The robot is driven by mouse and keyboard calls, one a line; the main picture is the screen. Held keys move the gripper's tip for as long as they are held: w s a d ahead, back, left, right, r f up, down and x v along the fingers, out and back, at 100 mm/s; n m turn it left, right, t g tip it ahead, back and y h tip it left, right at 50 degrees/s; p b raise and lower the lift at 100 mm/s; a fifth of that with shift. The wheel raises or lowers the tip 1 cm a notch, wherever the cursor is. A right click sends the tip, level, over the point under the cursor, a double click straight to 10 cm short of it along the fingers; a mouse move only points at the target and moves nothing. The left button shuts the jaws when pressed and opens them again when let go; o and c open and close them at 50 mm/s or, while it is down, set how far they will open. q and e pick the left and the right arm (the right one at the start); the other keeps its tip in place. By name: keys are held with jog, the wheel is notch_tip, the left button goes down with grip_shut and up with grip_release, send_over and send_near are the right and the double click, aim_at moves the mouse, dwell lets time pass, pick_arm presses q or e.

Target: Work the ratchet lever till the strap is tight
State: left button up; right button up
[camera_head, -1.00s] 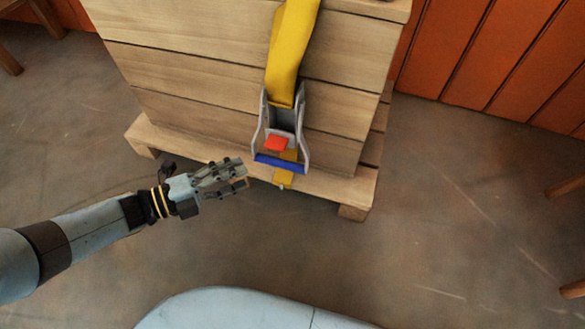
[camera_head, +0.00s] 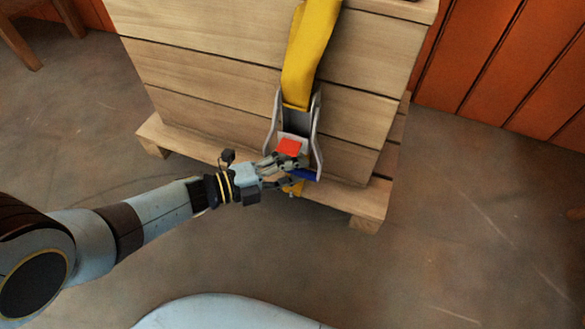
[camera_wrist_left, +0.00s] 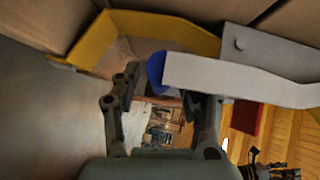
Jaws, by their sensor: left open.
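The ratchet (camera_head: 317,135) hangs on the front of a wooden crate, with grey side plates, a red tab (camera_head: 289,147) and a blue lever bar (camera_head: 306,174). The yellow strap (camera_head: 310,50) runs down the crate into the top of it. A short yellow end shows below. My left gripper (camera_head: 286,170) is at the lower left of the ratchet, its open fingers overlapping the blue bar in the head view. In the left wrist view the bar's blue end (camera_wrist_left: 155,72) and a grey side plate (camera_wrist_left: 235,78) lie between and beyond the fingers (camera_wrist_left: 160,105). My right gripper is not in view.
The wooden crate (camera_head: 210,65) stands on a pallet (camera_head: 365,200) whose edge juts out below the ratchet. An orange plank wall (camera_head: 500,60) is at the back right. The floor in front and to the right is clear.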

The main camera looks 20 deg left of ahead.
pick_arm(q)
grip_shut()
dwell(0.6)
